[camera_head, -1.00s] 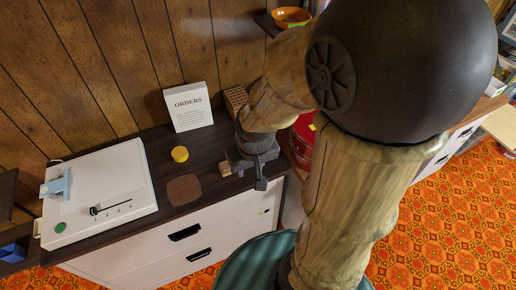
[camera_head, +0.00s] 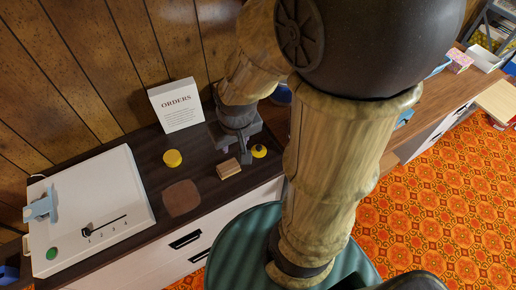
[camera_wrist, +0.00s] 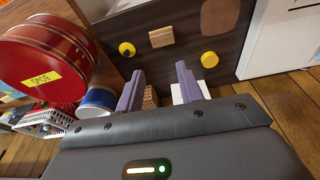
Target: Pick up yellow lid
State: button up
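A flat round yellow lid (camera_head: 172,158) lies on the dark cabinet top, in front of the ORDERS sign. It also shows in the wrist view (camera_wrist: 209,59), to the right of the fingers' tips. A second round yellow thing with a dark middle (camera_head: 259,151) lies right of a small wooden block (camera_head: 228,168); it also shows in the wrist view (camera_wrist: 127,49). My gripper (camera_wrist: 161,68) is open, with nothing between its two fingers. In the head view my gripper (camera_head: 236,152) is above the cabinet, right of the flat lid and apart from it.
The white ORDERS sign (camera_head: 176,106) stands behind the lid. A brown patch (camera_head: 182,198) lies in front of it. A white device with a slider (camera_head: 90,212) is at left. A red tin (camera_wrist: 42,58) and a blue tin (camera_wrist: 98,102) show at left in the wrist view.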

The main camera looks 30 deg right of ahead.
jog(key=shift+o, duration=0.8)
jog(key=shift+w, duration=0.1)
jog(key=w+d+f+n+g+b, duration=0.1)
jog(key=w+d+f+n, duration=0.3)
jog(key=n, duration=0.7)
jog(key=w+d+f+n+h+b, duration=0.1)
jog(key=w+d+f+n+b, duration=0.2)
jog(key=n, duration=0.8)
jog(key=w+d+f, duration=0.2)
jog(key=w+d, duration=0.2)
jog(key=w, duration=0.1)
jog(key=shift+d+f+n+g+h, duration=0.2)
jog(key=shift+f+n+g+h, duration=0.1)
jog(key=shift+n+g, duration=0.1)
jog(key=b, duration=0.3)
send_over(257, 148)
notch_tip(257, 148, down, 12)
jog(key=shift+w+f, duration=0.1)
